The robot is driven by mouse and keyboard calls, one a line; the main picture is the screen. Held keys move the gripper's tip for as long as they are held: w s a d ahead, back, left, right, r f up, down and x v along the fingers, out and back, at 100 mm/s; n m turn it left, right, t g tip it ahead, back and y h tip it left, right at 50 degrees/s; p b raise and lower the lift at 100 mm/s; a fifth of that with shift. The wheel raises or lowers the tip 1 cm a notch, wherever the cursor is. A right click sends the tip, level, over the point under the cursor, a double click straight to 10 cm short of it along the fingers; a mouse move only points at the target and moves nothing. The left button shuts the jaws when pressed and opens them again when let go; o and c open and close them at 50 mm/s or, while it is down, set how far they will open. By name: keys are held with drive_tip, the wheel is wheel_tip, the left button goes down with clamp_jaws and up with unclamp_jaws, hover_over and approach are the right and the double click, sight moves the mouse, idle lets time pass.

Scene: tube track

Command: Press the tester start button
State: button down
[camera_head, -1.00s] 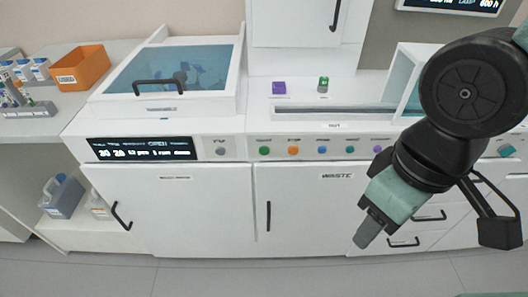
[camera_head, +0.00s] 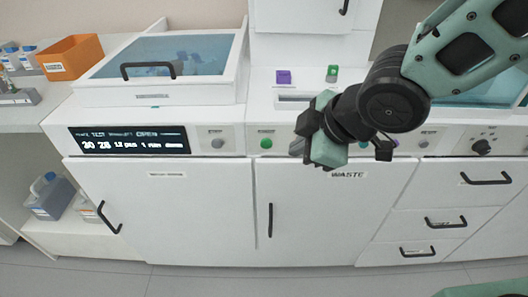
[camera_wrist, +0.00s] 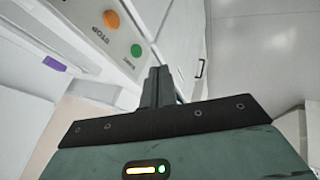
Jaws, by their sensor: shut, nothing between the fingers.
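The green start button (camera_head: 266,143) is on the white front panel (camera_head: 255,131), right of the dark display. It also shows in the wrist view (camera_wrist: 136,50), with small upside-down lettering beside it. An orange button (camera_wrist: 111,19) sits beside it, lettered STOP. My gripper (camera_head: 296,148) is shut and empty, in front of the panel and a little right of the green button in the head view. In the wrist view its closed fingertips (camera_wrist: 159,74) are near the green button, apparently apart from it.
A display (camera_head: 130,140) and a grey button (camera_head: 217,143) are left of the green button. A tank with a clear blue lid (camera_head: 165,55) stands above. Drawer handles (camera_head: 445,222) protrude at lower right.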

sight(266, 144)
drive_tip(key=shift+w+a, duration=0.2)
drive_tip(key=w+a+f, duration=0.4)
drive_tip(key=w+f, duration=0.4)
drive_tip(key=shift+w, duration=0.3)
idle(0.4)
